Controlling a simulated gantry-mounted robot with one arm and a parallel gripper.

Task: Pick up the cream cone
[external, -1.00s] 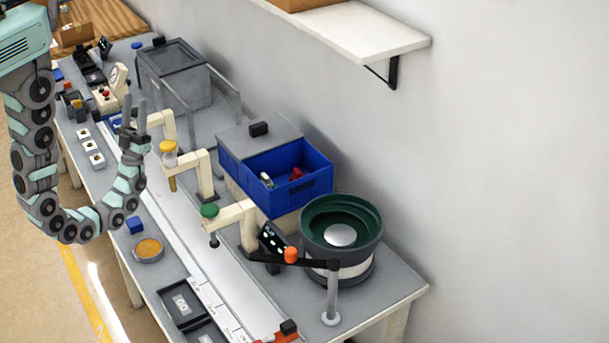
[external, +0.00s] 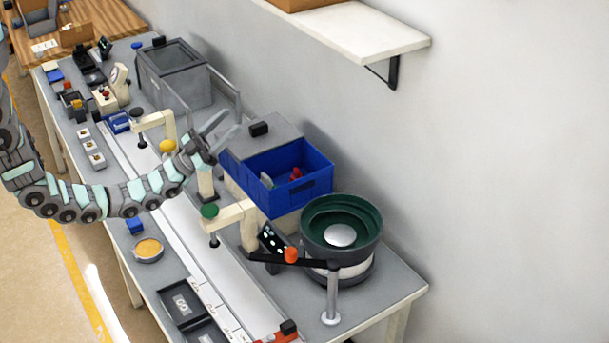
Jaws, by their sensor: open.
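I cannot make out a cream cone for certain. The blue bin (external: 312,190) holds a small pale piece (external: 266,179) near its left side and a red piece (external: 296,174) farther right; the pale piece is too small for me to tell its shape. My gripper (external: 227,124) is open, with its two fingers apart and pointing up and to the right. It appears empty. In the picture it lies left of and above the blue bin, over the bench, and its wrist hides part of a cream arm post.
A green-lined bowl feeder (external: 363,215) stands right of the bin. A cream arm with a green cap (external: 209,210) stands in front of the bin. A grey lidded box (external: 180,90) is at the back. A white shelf (external: 375,38) juts from the wall above.

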